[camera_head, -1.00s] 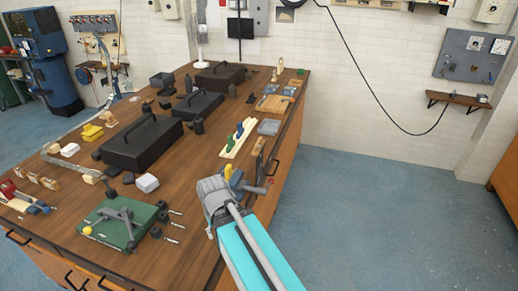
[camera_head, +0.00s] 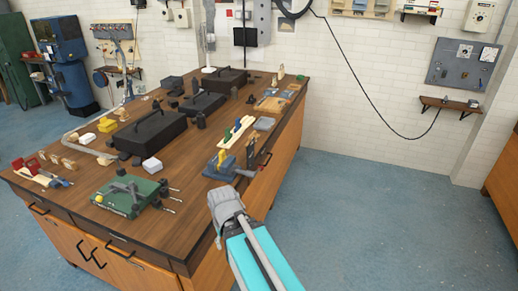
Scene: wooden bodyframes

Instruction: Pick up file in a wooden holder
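A pale wooden holder (camera_head: 243,133) with upright green-handled (camera_head: 228,135) and blue-handled (camera_head: 237,125) tools, which look like files, stands near the right edge of the wooden workbench (camera_head: 190,226). My gripper (camera_head: 218,238) is at the end of my grey and cyan arm, low in the picture by the bench's front right corner. It is well apart from the holder, and its fingers are mostly hidden by the wrist.
A blue vise (camera_head: 222,170) with a yellow part lies between my arm and the holder. Black toolboxes (camera_head: 150,131) and a green plate with a clamp (camera_head: 128,197) stand on the bench. The blue floor (camera_head: 370,220) to the right is clear.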

